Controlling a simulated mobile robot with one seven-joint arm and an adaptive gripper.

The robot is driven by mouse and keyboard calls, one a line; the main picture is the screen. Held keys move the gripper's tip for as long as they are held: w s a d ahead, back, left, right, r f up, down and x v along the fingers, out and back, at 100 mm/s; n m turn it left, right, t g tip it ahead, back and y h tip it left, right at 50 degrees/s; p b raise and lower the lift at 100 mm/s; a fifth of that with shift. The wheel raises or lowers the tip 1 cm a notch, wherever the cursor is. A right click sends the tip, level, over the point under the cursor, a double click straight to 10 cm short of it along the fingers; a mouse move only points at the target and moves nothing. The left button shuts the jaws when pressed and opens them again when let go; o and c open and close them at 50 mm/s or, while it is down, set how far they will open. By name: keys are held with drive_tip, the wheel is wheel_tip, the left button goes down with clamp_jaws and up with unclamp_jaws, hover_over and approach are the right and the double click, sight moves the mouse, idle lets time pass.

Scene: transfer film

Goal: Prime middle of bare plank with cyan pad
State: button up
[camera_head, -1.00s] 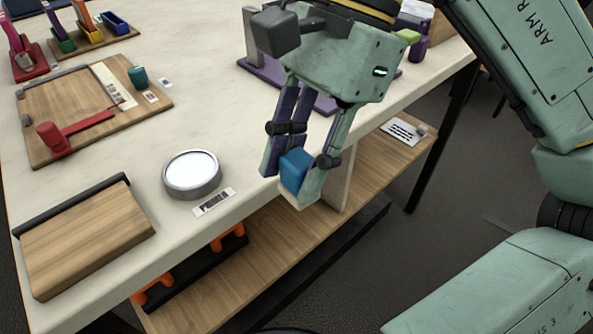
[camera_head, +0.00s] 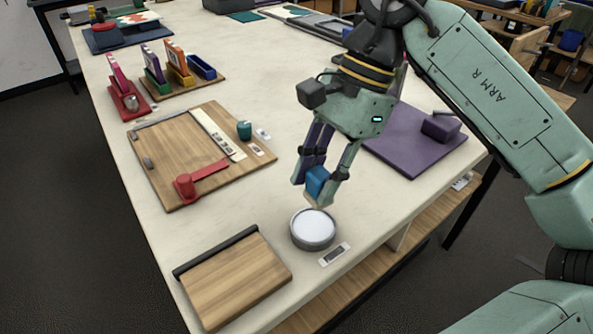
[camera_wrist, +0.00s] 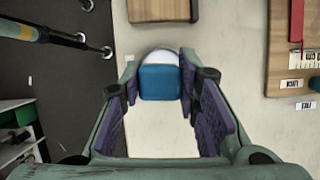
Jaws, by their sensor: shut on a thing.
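My gripper (camera_head: 318,190) is shut on a blue pad block (camera_head: 317,181), which also shows between the purple-lined fingers in the wrist view (camera_wrist: 160,82). The pad's underside is hidden. A round grey-rimmed dish with a white fill (camera_head: 313,226) stands just below the fingertips; the pad overlaps it in the wrist view (camera_wrist: 159,56). I cannot tell whether they touch. A bare wooden plank (camera_head: 235,282) with a dark bar along its back edge lies at the front left of the table. Its edge shows at the top of the wrist view (camera_wrist: 162,11).
A small label (camera_head: 334,254) lies beside the dish. A wooden board (camera_head: 170,150) with a red tool (camera_head: 203,178) and a teal cup (camera_head: 244,130) lies farther left. A purple mat with a block (camera_head: 405,145) is on the right. The table between dish and plank is clear.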

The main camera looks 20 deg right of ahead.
drive_tip(key=shift+w+a, duration=0.15)
drive_tip(key=shift+w, duration=0.1)
drive_tip(key=shift+f, duration=0.15)
drive_tip(key=shift+f+b, duration=1.6)
drive_tip(key=shift+f, duration=1.25)
drive_tip(key=shift+f+b, duration=0.6)
drive_tip(key=shift+b, duration=0.15)
drive_tip(key=shift+r+p, duration=2.15)
drive_tip(key=shift+r, duration=1.45)
